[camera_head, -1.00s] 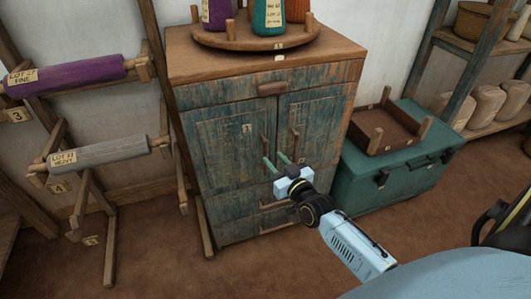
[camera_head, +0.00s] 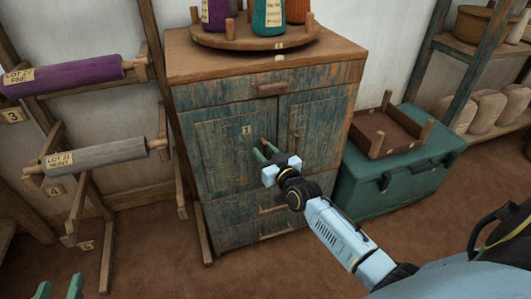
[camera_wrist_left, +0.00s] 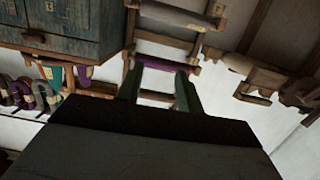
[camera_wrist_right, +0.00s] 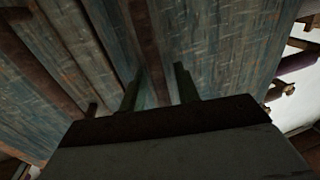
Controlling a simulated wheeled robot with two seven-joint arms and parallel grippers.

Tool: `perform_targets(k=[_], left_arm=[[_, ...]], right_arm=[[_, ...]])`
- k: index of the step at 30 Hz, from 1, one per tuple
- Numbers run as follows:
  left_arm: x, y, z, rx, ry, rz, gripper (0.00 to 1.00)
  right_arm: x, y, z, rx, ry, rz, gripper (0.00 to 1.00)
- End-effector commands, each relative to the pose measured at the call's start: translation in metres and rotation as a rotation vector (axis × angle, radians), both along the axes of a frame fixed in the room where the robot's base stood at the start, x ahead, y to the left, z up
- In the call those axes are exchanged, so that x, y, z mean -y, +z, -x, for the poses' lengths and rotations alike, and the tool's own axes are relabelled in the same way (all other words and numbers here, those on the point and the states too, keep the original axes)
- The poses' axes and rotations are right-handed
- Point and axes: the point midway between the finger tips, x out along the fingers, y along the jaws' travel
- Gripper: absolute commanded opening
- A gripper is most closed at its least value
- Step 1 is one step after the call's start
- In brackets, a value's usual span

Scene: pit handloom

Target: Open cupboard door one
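Cupboard door one (camera_head: 222,160) is the left, blue-green worn door, marked with a "1" label, and it looks closed. Its upright wooden handle (camera_head: 263,140) is near the door's right edge, partly hidden by my right gripper (camera_head: 264,150). That gripper's green fingers are at the handle and apart. In the right wrist view the fingers (camera_wrist_right: 159,90) stand open with a brown upright bar between them; I cannot tell whether they touch it. My left gripper (camera_head: 60,287) is open and empty at the lower left, and its spread fingers also show in the left wrist view (camera_wrist_left: 158,92).
The second door (camera_head: 312,130) is to the right, with drawers (camera_head: 240,229) below. A green chest (camera_head: 375,184) with a wooden tray (camera_head: 385,140) stands right of the cupboard. A rack with rolls (camera_head: 95,155) stands left. Brown floor (camera_head: 160,265) in front is clear.

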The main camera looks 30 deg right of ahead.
Motion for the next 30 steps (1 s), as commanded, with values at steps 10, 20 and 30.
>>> perform_targets(k=[10, 20, 30], left_arm=[[0.000, 0.000, 0.000, -0.002, 0.000, 0.000, 0.36], [0.000, -0.001, 0.000, -0.007, 0.001, -0.002, 0.36], [-0.012, -0.037, 0.015, -0.243, 0.020, -0.068, 0.36]], right_arm=[[0.000, 0.000, 0.000, 0.000, 0.000, 0.000, 0.00], [0.000, 0.000, 0.001, 0.000, -0.002, 0.000, 0.00], [0.003, 0.001, 0.010, -0.001, -0.040, -0.002, 0.00]])
